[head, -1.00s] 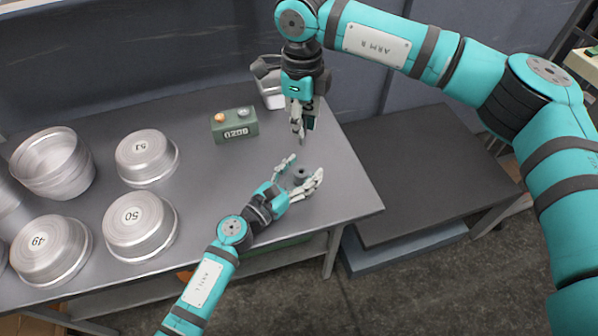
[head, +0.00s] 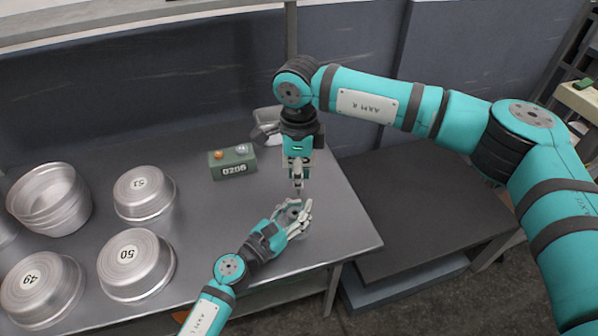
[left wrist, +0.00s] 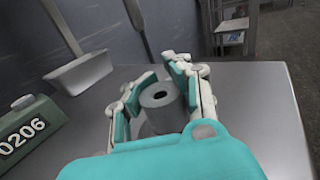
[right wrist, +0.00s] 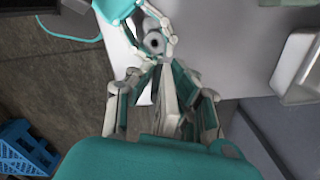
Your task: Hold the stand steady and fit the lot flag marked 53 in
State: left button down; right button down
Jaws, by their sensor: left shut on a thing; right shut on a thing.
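The stand (left wrist: 160,122) is a small grey cylinder with a dark hole in its top, upright on the table. My left gripper (left wrist: 155,82) is shut on it, with a finger on either side; the head view shows this gripper (head: 295,214) near the table's right part. My right gripper (head: 298,186) points down just above and behind the stand, shut on the flag. In the right wrist view the flag (right wrist: 167,100) is a pale, narrow piece between the fingers. Its number cannot be read. The stand's hole (right wrist: 154,42) shows just beyond the fingertips, apart from them.
Upturned metal pans, marked 49 (head: 42,290), 50 (head: 136,265) and 51 or 53 (head: 145,194), stand left, beside stacked pans (head: 48,200). A green counter box (head: 232,162) reads 0206. A pale metal container (head: 268,124) is behind. The table's right edge is close.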

jog(key=shift+f, duration=2.15)
jog(key=shift+s+a, duration=0.6)
jog(key=shift+s, duration=0.2)
jog(key=shift+f, duration=1.5)
dwell(0.6)
jog(key=shift+r, duration=0.2)
dwell(0.7)
jog(key=shift+f, duration=0.2)
jog(key=c, duration=1.2)
grip_release()
